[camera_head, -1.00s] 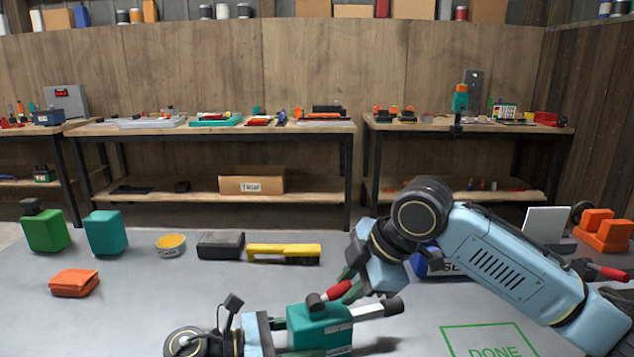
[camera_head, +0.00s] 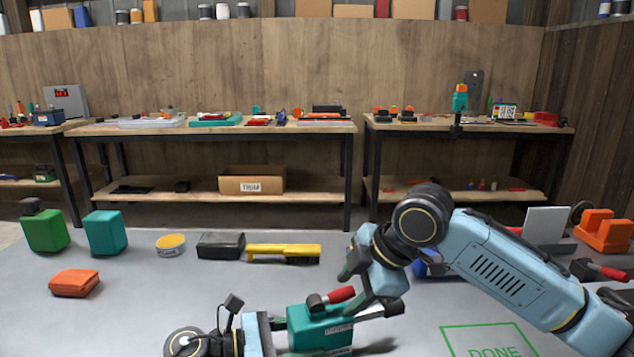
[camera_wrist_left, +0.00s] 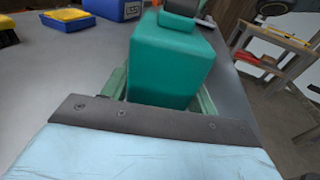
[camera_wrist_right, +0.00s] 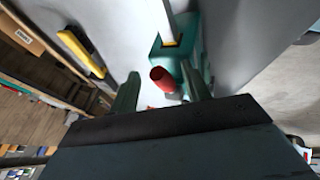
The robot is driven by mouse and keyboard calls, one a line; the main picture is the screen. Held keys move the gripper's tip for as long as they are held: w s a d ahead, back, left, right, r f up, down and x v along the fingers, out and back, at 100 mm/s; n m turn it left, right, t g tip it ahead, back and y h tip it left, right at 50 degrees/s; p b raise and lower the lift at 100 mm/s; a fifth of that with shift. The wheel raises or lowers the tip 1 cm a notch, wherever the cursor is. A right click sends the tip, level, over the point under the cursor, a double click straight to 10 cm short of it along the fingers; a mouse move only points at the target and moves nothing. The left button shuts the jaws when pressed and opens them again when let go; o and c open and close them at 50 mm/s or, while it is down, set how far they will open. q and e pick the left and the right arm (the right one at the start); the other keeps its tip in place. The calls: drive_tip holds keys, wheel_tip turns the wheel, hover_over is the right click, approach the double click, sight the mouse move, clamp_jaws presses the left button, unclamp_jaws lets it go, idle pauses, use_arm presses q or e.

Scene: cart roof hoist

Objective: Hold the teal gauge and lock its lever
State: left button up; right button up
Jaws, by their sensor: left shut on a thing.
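The teal gauge (camera_head: 322,330) is a small teal box with a red-tipped lever (camera_head: 341,296) on top and a pale bar pointing right. It stands at the front middle of the grey table. My left gripper (camera_head: 283,331) is shut on it from the left; the teal body also fills the jaws in the left wrist view (camera_wrist_left: 172,65). My right gripper (camera_head: 362,285) is above the gauge's right side, open. In the right wrist view the red lever end (camera_wrist_right: 163,80) shows between its two separated green fingers. Whether a finger touches the lever, I cannot tell.
A DONE outline (camera_head: 492,342) lies right of the gauge. A yellow tool (camera_head: 283,252), black box (camera_head: 221,245), yellow-topped tin (camera_head: 171,244), orange pouch (camera_head: 74,283), teal container (camera_head: 105,232) and green container (camera_head: 44,231) stand farther back and left. A blue bin (camera_head: 430,265) is partly hidden behind my right arm.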

drive_tip(key=shift+s+f, duration=0.15)
drive_tip(key=v, duration=0.6)
idle(0.3)
use_arm(q)
drive_tip(key=o, duration=1.3)
drive_tip(key=shift+a, duration=0.1)
